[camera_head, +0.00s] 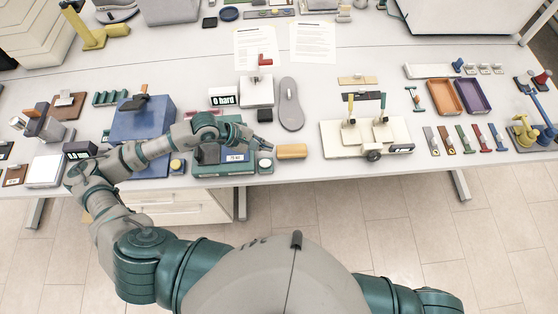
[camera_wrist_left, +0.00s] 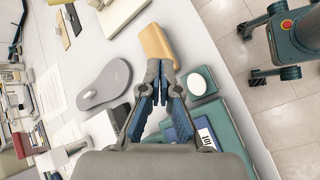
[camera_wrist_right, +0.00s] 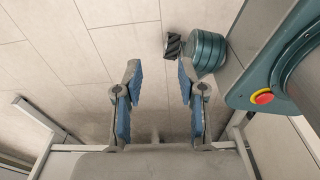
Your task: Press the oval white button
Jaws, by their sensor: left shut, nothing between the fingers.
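The oval white button (camera_head: 265,162) sits on a small dark base near the front edge of the table. In the left wrist view the white button (camera_wrist_left: 197,84) lies just right of my left fingertips. My left gripper (camera_head: 268,146) is shut and empty, over the table close behind the button. Its fingers also show together in the left wrist view (camera_wrist_left: 160,68). They look apart from the button, though the exact height is unclear. My right gripper (camera_wrist_right: 158,75) is open and empty, over the floor in the right wrist view.
A wooden block (camera_head: 291,151) lies right beside the button. A teal device with a display (camera_head: 235,158) is to its left. A grey shoe sole (camera_head: 290,108) lies behind, and a white machine (camera_head: 338,143) stands to the right.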

